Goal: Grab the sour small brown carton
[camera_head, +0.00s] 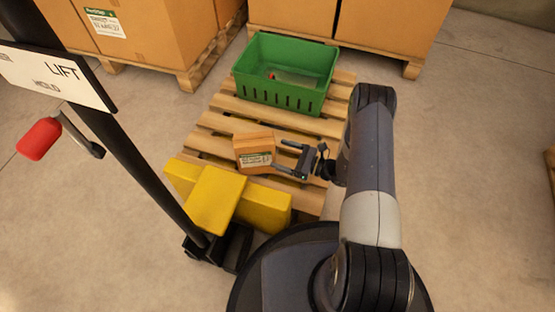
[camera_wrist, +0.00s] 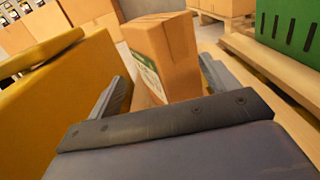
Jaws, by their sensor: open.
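The small brown carton (camera_head: 254,152) stands on the wooden pallet (camera_head: 212,124), with a green and white label on its front side. My gripper (camera_head: 284,157) is open at the carton's right side in the head view, with its fingers pointing at it. In the wrist view the carton (camera_wrist: 165,52) stands upright, slightly tilted in the picture, ahead of and between my two open fingers (camera_wrist: 165,85). Its lower part is partly hidden by my gripper's body. I cannot tell whether a finger touches it.
A green crate (camera_head: 285,72) stands on the pallet behind the carton. Yellow blocks (camera_head: 215,198) lie close in front, and a yellow surface (camera_wrist: 50,110) fills the left of the wrist view. Large boxes (camera_head: 160,40) stand on pallets at the back. A lift post (camera_head: 140,150) rises at left.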

